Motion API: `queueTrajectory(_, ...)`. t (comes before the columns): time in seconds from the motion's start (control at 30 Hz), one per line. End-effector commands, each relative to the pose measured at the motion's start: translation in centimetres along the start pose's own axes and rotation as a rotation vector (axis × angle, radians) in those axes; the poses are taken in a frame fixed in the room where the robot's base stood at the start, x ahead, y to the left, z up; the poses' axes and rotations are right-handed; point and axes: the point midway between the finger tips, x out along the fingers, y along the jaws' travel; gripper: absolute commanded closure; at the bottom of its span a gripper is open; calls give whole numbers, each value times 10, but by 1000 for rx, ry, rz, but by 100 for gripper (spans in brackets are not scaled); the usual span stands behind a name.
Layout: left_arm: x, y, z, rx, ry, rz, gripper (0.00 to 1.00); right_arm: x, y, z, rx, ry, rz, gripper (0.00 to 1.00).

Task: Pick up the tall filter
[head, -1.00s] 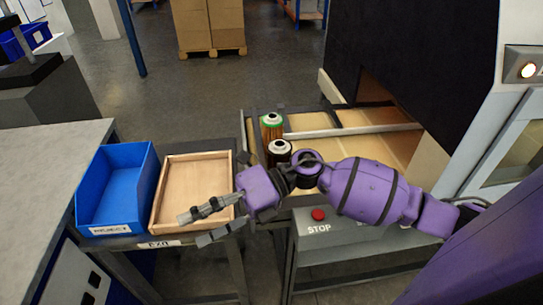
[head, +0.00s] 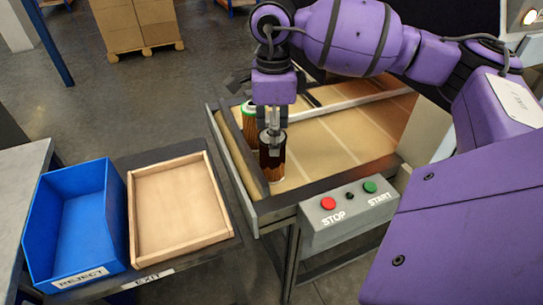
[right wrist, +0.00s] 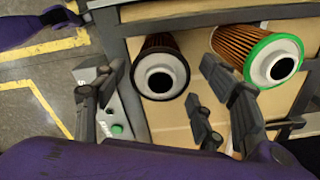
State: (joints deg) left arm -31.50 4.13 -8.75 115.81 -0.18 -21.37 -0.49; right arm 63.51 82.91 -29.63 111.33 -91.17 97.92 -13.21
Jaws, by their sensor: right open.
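Two filters with pleated brown sides stand upright on the conveyor. One has a black rim (head: 273,165) and stands nearer the stop panel. The other has a green rim (head: 249,112) and stands behind it, partly hidden by my arm. I cannot tell surely which is taller. My right gripper (head: 272,142) points down over the black-rimmed filter and is open. In the right wrist view the black-rimmed filter (right wrist: 160,72) shows between its spread fingers, and the green-rimmed filter (right wrist: 273,60) lies to the right, beyond the right fingers.
The conveyor (head: 330,150) has raised dark edges and a control panel (head: 348,212) with STOP and START buttons. A blue REJECT bin (head: 75,225) and an empty wooden EXIT tray (head: 180,205) stand to the left. The belt right of the filters is clear.

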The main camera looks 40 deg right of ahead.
Motion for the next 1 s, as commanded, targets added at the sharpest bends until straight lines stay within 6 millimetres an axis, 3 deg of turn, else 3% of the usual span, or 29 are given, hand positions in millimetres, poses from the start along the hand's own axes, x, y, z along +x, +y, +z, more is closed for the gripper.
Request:
queueTrajectory(0.3,-6,-2,-4,-2,2,-3,60,43,4,3,0,-3,2,35)
queueTrajectory(0.6,-8,-2,1,-2,-7,-3,60,50,4,3,0,-2,1,35)
queueTrajectory(1.0,-8,-2,1,-2,-8,-3,60,49,4,3,0,-3,1,83)
